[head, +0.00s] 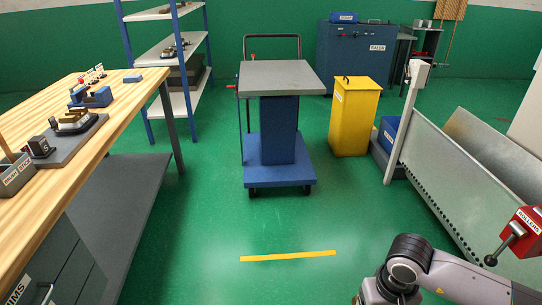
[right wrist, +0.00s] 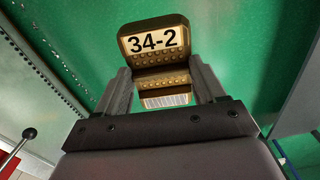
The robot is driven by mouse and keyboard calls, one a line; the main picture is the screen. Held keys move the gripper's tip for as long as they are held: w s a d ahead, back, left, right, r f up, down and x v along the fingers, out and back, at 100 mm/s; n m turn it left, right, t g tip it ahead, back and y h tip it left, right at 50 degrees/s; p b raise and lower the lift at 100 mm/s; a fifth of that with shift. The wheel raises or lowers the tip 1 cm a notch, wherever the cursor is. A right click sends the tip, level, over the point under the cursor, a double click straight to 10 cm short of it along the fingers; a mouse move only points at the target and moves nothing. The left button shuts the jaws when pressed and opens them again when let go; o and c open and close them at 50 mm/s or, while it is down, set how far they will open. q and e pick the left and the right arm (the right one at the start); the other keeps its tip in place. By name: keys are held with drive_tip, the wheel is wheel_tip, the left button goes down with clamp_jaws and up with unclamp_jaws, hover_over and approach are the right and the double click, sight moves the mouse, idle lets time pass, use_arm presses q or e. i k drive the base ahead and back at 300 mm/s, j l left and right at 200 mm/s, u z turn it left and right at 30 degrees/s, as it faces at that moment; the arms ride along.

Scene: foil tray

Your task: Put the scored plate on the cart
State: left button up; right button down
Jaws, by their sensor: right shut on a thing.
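The cart (head: 280,78) stands ahead in the middle of the head view, with a bare grey top on a blue column and a blue wheeled base. My right gripper (right wrist: 162,76) is shut on a brass-brown plate (right wrist: 153,60) in the right wrist view. The plate carries a label reading 34-2 and rows of small bumps. I cannot tell whether it has score lines. A striped pale patch shows below it, between the fingers. In the head view only my right arm shows, at the bottom right; the plate is out of sight there. My left gripper is not in view.
A wooden workbench (head: 130,110) with fixtures runs along the left. A yellow bin (head: 355,118) stands right of the cart. A grey metal trough (head: 450,165) and a red box (head: 524,232) are at the right. Green floor with a yellow strip (head: 288,256) lies clear before the cart.

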sight(280, 82)
drive_tip(key=i+u, duration=0.1)
drive_tip(key=i, duration=2.75)
